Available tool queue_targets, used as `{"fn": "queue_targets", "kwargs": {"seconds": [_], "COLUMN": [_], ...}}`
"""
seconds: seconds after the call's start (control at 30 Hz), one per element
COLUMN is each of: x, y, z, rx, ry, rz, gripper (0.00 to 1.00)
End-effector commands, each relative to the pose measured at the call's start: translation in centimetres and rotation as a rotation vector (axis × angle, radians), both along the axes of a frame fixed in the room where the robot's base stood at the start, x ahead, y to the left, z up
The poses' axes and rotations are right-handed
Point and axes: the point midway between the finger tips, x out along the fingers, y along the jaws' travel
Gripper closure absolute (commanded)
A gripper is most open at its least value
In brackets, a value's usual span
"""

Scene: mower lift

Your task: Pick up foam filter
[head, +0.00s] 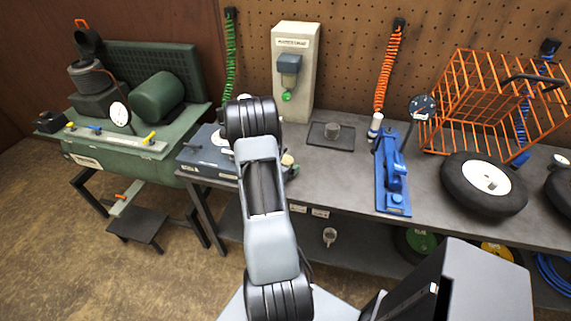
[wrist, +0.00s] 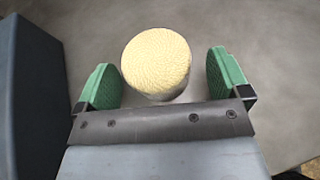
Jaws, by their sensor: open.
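The foam filter (wrist: 156,60) shows in the wrist view as a round piece with a pale yellow, textured top and a lighter grey side, upright on the grey surface. My gripper (wrist: 163,80) is open, with one green finger pad to the left of the filter and one to the right. Gaps show between the filter and both pads, and it sits slightly nearer the left one. In the head view my arm covers most of this spot; a small cream and green patch shows just right of the arm, too small to tell apart.
A blue-grey block (wrist: 25,85) stands close to the left pad. On the bench (head: 345,175) are a dark tray (head: 317,136) with a small cup, a blue jack (head: 391,190), a wheel (head: 460,190) and an orange wire basket (head: 455,90).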

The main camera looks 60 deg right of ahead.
Motion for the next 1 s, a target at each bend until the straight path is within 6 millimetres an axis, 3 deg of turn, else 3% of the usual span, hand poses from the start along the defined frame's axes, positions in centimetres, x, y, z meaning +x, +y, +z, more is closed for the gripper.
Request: {"fn": "queue_targets", "kwargs": {"seconds": [0.13,0.43,1.0], "x": [0.05,0.09,0.08], "y": [-1.12,-1.32,-1.31], "z": [-0.46,-0.59,-0.58], "rx": [0.001,0.0,0.0], "ry": [0.0,0.001,0.0], "rz": [0.0,0.001,0.001], "gripper": [0.06,0.06,0.58]}}
